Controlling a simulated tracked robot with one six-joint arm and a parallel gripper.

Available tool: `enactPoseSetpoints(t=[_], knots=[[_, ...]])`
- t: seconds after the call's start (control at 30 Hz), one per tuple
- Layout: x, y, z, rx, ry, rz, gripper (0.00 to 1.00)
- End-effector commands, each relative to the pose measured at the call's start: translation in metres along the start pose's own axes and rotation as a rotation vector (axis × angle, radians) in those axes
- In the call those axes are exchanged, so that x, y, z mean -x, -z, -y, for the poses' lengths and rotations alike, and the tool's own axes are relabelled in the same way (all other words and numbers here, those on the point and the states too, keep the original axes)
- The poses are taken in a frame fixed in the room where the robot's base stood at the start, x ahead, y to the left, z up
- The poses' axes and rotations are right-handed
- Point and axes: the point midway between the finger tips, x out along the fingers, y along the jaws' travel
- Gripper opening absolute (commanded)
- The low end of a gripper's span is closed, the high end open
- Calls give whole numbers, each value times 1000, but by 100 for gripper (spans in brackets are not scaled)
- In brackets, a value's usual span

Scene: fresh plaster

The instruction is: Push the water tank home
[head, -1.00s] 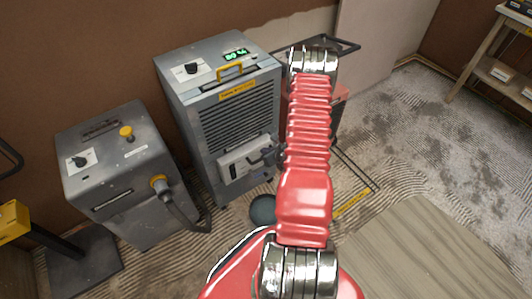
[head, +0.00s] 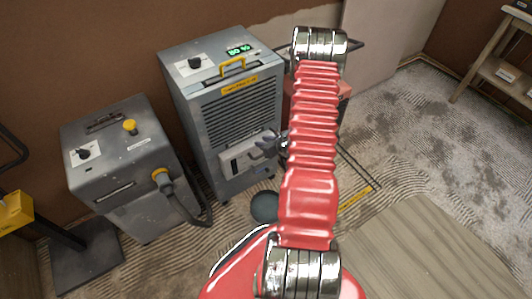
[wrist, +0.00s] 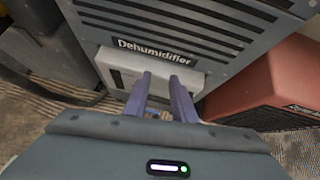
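The water tank (head: 238,160) is the pale box low in the front of the grey dehumidifier (head: 228,105). It seems to stand a little proud of the front. The tank also shows in the wrist view (wrist: 122,70), below the dehumidifier's name label. My gripper (head: 264,144) is at the tank's right part, partly hidden behind my red arm. In the wrist view my two purple fingers (wrist: 162,80) point at the tank front with a narrow gap and nothing between them. I cannot tell whether the tips touch it.
A grey machine (head: 120,165) with a yellow knob and hose stands to the left. A red machine (wrist: 255,95) stands close on the right. A dark round dish (head: 264,207) lies on the floor in front. A wooden shelf (head: 495,65) is at the far right.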

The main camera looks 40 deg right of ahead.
Motion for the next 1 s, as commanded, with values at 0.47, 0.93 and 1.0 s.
enactPoseSetpoints(t=[0.47,0.93,1.0], knots=[[57,-167,-122,564,-308,166,31],[156,-244,-250,1155,-569,284,31],[173,-249,-266,1245,-601,298,31]])
